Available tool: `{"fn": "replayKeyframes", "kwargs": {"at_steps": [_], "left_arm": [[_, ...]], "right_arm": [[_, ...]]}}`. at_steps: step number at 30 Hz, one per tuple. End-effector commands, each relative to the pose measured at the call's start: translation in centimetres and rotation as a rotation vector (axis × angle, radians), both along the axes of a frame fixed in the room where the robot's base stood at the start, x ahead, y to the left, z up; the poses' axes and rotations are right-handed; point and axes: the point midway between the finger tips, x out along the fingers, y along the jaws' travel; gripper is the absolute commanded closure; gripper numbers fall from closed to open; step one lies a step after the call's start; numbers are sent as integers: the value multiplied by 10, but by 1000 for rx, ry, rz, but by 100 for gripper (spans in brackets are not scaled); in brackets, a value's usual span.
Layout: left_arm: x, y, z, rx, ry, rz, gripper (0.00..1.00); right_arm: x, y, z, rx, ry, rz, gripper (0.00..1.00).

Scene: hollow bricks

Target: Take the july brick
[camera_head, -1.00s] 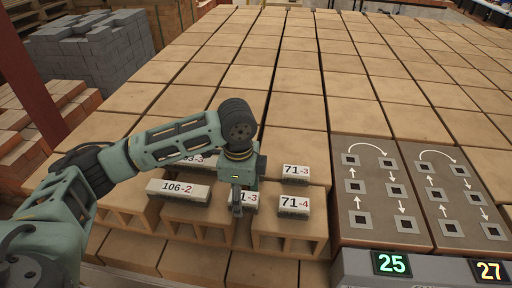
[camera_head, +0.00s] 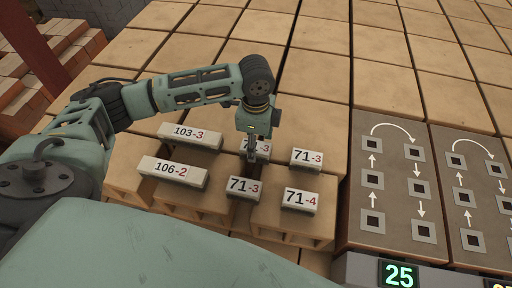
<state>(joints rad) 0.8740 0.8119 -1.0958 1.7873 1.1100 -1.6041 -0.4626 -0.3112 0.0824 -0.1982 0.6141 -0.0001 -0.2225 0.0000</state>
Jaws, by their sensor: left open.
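Several small pale labelled bricks stand in two rows on the big tan hollow blocks: 103-3 (camera_head: 189,136), 106-2 (camera_head: 172,172), a front 71-3 (camera_head: 244,187), a rear right 71-3 (camera_head: 306,158) and 71-4 (camera_head: 299,201). A rear middle brick (camera_head: 247,146) is partly hidden by my left gripper, so its label is not fully readable. No label that I can read says July. My left gripper (camera_head: 258,155) points down, open, at that rear middle brick. I cannot tell whether it touches. My right gripper is not in view.
Two brown panels (camera_head: 388,222) with arrows and square markers lie to the right. A green 25 display (camera_head: 398,274) is in front of them. Tan blocks (camera_head: 318,75) spread flat behind the bricks. Orange bricks (camera_head: 60,55) are stacked at the upper left.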

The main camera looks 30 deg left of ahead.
Motion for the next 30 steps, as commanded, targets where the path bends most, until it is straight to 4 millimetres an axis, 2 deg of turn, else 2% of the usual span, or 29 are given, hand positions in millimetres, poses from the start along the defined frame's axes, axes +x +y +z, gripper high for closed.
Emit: {"fn": "replayKeyframes", "kwargs": {"at_steps": [6,13,21,30], "left_arm": [[0,1,-22,1,0,-2,39],[0,1,-24,1,-1,-2,39],[0,1,-23,0,-1,-2,63],[0,1,-23,0,-1,-1,89]], "right_arm": [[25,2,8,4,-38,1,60],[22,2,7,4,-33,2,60],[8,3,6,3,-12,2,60],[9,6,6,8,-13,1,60]]}}
